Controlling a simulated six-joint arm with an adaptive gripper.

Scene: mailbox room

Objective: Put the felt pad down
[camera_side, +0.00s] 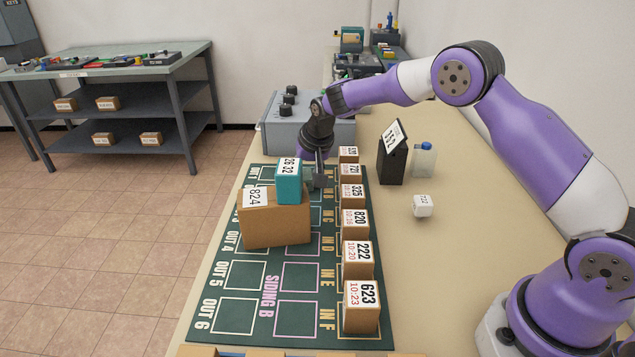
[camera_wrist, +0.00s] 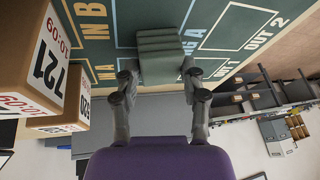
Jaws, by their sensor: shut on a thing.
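The felt pad (camera_wrist: 160,54) is a grey-green block with ridged layers. In the wrist view it sits between the fingertips of my gripper (camera_wrist: 161,82), which is shut on it. The pad is over the dark green board (camera_wrist: 232,25), near a pale outlined square and the OUT 2 lettering. I cannot tell whether it touches the board. In the side view my gripper (camera_side: 318,180) is low over the far part of the board (camera_side: 235,345), just right of the teal box (camera_side: 289,183), which partly blocks the view of the pad.
A row of numbered brown boxes (camera_side: 356,262) lines the board's right side.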

